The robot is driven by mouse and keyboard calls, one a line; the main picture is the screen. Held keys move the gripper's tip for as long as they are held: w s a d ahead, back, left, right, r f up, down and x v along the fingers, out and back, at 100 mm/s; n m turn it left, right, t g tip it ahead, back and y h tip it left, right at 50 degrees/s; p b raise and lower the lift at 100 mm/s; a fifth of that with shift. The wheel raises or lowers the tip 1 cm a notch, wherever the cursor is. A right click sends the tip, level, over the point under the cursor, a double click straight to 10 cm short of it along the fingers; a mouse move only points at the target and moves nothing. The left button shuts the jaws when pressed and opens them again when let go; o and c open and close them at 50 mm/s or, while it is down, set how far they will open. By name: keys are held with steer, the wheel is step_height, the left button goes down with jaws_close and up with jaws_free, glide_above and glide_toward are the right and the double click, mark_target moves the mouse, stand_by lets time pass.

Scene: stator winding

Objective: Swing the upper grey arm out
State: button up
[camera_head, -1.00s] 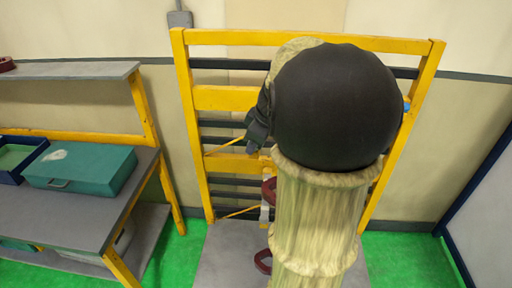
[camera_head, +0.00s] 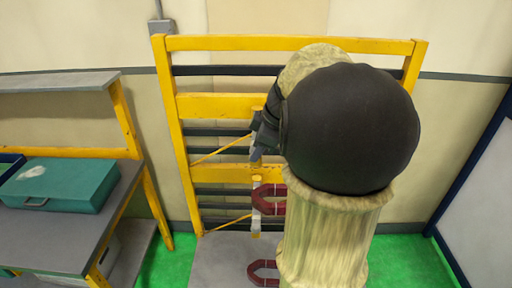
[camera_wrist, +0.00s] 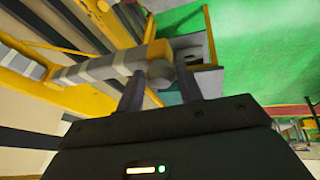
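The yellow rack (camera_head: 222,104) stands against the wall. The upper grey arm (camera_wrist: 110,66) runs out from the rack and has a yellow and grey end piece in the wrist view. In the head view the arm is mostly hidden behind my gripper (camera_head: 262,138). In the wrist view my gripper (camera_wrist: 160,88) has its two fingers apart, close to the arm's end piece. I cannot tell whether they touch it. A lower grey arm (camera_head: 256,208) shows on the rack beneath, beside a dark red wound coil (camera_head: 271,199).
Another dark red coil (camera_head: 263,272) lies lower, over the grey platform (camera_head: 220,262). A grey workbench (camera_head: 62,236) with a teal case (camera_head: 62,186) stands at the left. Green floor (camera_head: 168,264) is clear between bench and platform. A blue-framed panel (camera_head: 482,190) is at the right.

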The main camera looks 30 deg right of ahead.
steer(key=shift+o, duration=1.4)
steer(key=shift+d, duration=0.2)
steer(key=shift+a, duration=0.1)
steer(key=b+v, duration=0.1)
steer(key=v, duration=1.6)
steer(key=shift+s+b, duration=0.25)
steer(key=shift+b, duration=0.05)
steer(key=shift+r, duration=0.15)
steer(key=shift+w+a, duration=0.1)
steer(key=shift+w, duration=0.05)
